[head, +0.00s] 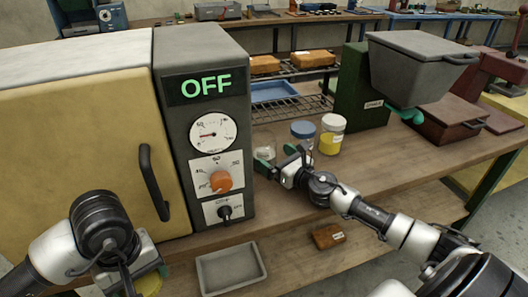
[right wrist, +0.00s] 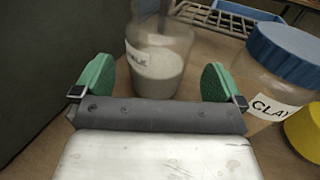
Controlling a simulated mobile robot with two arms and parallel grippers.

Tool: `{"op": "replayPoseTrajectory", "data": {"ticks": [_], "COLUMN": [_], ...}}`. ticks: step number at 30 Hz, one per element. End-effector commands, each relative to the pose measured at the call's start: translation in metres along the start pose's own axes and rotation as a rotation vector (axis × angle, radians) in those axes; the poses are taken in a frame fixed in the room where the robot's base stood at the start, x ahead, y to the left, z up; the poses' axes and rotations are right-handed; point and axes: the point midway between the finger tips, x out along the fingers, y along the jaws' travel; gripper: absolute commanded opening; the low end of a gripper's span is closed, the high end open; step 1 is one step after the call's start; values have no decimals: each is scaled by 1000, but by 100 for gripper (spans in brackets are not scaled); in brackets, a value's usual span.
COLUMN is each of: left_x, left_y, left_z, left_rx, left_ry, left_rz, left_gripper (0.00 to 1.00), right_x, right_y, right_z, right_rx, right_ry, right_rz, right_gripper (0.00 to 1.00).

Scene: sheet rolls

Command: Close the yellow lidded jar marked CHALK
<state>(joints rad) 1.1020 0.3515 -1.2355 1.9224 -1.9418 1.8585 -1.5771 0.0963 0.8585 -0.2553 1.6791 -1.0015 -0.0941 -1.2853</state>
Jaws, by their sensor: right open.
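The CHALK jar (right wrist: 158,62) is clear glass with pale contents and stands upright on the bench with no lid on top. In the head view it shows partly (head: 265,150) behind my right gripper (head: 277,161). In the right wrist view my right gripper (right wrist: 155,82) is open, its green fingertips to either side of the jar's near side; I cannot tell whether they touch it. My left gripper (head: 147,275) is low at the left, in front of the oven, and appears shut on a yellow round lid (head: 151,285), partly hidden by the gripper.
A blue-lidded CLAY jar (right wrist: 283,72) stands close right of the CHALK jar; a white-lidded jar with yellow contents (head: 332,135) is beyond it. The grey control panel (head: 205,120) rises on the left. A grey tray (head: 231,268) and a brown block (head: 328,236) lie lower down.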

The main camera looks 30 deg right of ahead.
Motion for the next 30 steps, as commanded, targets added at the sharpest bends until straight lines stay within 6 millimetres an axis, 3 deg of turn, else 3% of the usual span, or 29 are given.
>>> {"op": "replayPoseTrajectory", "data": {"ticks": [12,25,30], "left_x": [-5,-5,-5], "left_y": [0,0,0], "left_z": [0,0,0], "left_rx": [0,0,0], "left_ry": [0,0,0], "left_rz": [0,0,0], "left_gripper": [54,54,54], "right_x": [47,52,52], "right_y": [1,1,1], "right_z": [-2,-3,-3], "right_rx": [1,-1,0], "right_ry": [-1,0,0], "right_rz": [-1,0,0], "right_gripper": [100,100,74]}}
